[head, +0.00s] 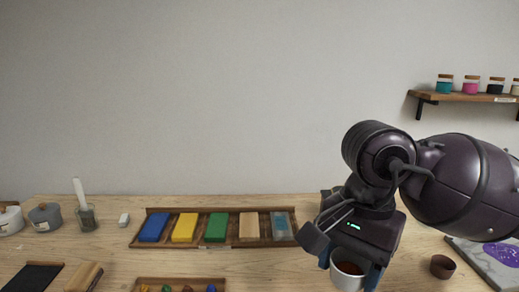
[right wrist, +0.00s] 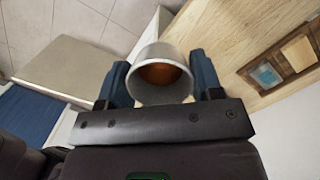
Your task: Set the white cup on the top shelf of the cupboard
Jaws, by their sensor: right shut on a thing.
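The white cup (head: 347,277) is at the bottom of the head view, between the blue fingers of my right gripper (head: 352,275). In the right wrist view the cup (right wrist: 160,76) sits between both fingers of the right gripper (right wrist: 160,90), which are shut on its sides. An orange-brown inside or content shows through its rim. In the head view the cup's lower part is cut off by the frame edge, so I cannot tell how far it is above the table. No cupboard shows clearly in either view. My left gripper is not in view.
On the wooden table (head: 270,262) lies a wooden tray (head: 215,245) with coloured blocks. A small brown cup (head: 442,267) and a purple-patterned board (head: 500,255) are at the right. Jars (head: 470,85) stand on a wall shelf (head: 465,97).

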